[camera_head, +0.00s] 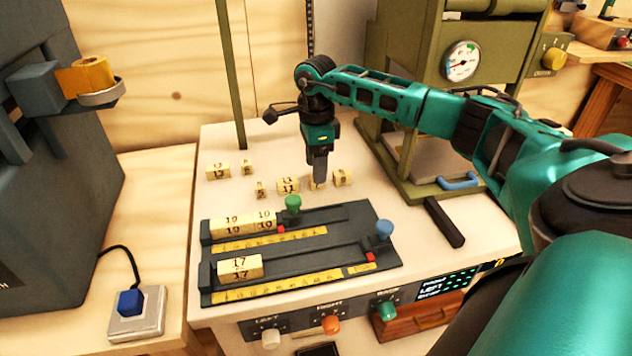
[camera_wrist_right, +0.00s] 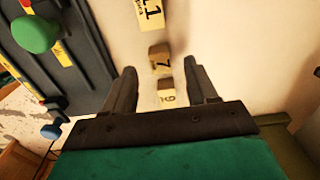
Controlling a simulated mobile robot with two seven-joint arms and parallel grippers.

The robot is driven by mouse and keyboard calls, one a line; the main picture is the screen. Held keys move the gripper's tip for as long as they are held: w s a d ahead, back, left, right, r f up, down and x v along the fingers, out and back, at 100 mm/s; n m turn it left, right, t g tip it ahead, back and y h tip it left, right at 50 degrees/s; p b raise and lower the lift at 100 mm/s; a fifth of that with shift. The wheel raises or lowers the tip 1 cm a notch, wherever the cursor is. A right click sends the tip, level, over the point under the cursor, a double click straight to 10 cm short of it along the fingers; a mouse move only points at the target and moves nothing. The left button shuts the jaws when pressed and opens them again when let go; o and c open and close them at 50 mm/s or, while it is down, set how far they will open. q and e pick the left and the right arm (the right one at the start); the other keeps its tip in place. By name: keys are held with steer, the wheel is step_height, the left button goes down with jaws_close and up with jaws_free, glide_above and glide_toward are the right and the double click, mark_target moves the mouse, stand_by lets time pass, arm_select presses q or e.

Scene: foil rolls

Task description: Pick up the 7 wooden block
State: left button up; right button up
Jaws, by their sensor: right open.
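The small wooden 7 block (camera_wrist_right: 160,56) lies on the pale tabletop, between the ends of my right gripper's fingers in the wrist view. In the head view the 7 block (camera_head: 318,186) is mostly hidden behind the fingers. My right gripper (camera_head: 319,176) points down over it, open. In the wrist view my right gripper (camera_wrist_right: 160,68) has a finger on each side, with visible gaps to the block. I cannot tell the exact height of the fingertips. My left gripper is not in view.
A small block (camera_head: 342,177) stands just right and the 11 block (camera_head: 288,185) just left. Other number blocks (camera_head: 218,171) lie farther left. A dark two-rail fixture (camera_head: 300,250) holds blocks in front. A green press frame (camera_head: 408,180) stands at the right.

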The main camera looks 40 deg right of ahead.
steer(key=shift+f, duration=1.3)
jaws_close()
steer(key=shift+r, duration=0.1)
